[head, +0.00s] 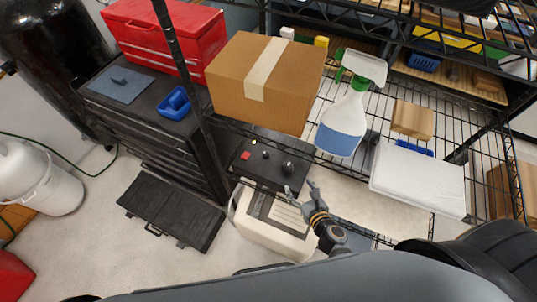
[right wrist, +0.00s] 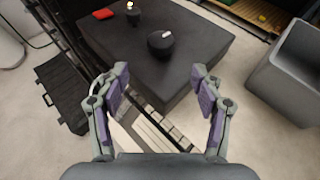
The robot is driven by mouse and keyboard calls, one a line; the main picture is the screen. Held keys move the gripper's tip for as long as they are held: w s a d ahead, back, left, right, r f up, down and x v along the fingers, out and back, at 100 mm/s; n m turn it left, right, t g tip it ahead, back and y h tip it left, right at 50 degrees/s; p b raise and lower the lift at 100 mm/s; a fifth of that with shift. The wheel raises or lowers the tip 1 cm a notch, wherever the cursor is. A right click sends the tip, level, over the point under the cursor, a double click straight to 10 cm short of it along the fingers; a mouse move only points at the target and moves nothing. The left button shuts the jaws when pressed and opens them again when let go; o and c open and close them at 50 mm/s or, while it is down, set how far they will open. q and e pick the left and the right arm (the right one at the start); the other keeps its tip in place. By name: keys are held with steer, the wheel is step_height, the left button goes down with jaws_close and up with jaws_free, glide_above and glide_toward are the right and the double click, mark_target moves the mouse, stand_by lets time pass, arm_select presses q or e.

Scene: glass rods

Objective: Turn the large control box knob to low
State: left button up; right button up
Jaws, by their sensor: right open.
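The dark control box (head: 262,172) sits low at the shelf front in the head view. Its top carries a red button (head: 245,155), a small knob (head: 265,154) and a large black knob (head: 288,168). In the right wrist view the box (right wrist: 200,70) lies beyond my fingers, and the large knob (right wrist: 160,44) shows a white mark pointing toward the upper right. My right gripper (head: 312,188) is open and empty, just right of and below the large knob; in the wrist view its fingers (right wrist: 160,82) are apart, short of the knob. My left gripper is out of view.
A cardboard box (head: 230,85) and a spray bottle (head: 343,120) stand on the wire shelf above. A beige container (head: 275,238) is on the floor below. A white closed case (head: 418,180) is at right, and a grey bin (right wrist: 292,75) shows in the wrist view.

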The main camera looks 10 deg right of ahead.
mark_target(289, 170)
arm_select(q)
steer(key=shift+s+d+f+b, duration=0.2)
steer(key=shift+b, duration=0.1)
arm_select(e)
steer(key=x, duration=1)
steer(key=shift+d+r, duration=0.1)
steer(key=shift+c, duration=0.2)
steer(key=c, duration=1.1)
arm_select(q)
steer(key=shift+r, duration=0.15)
arm_select(e)
steer(key=shift+d, duration=0.1)
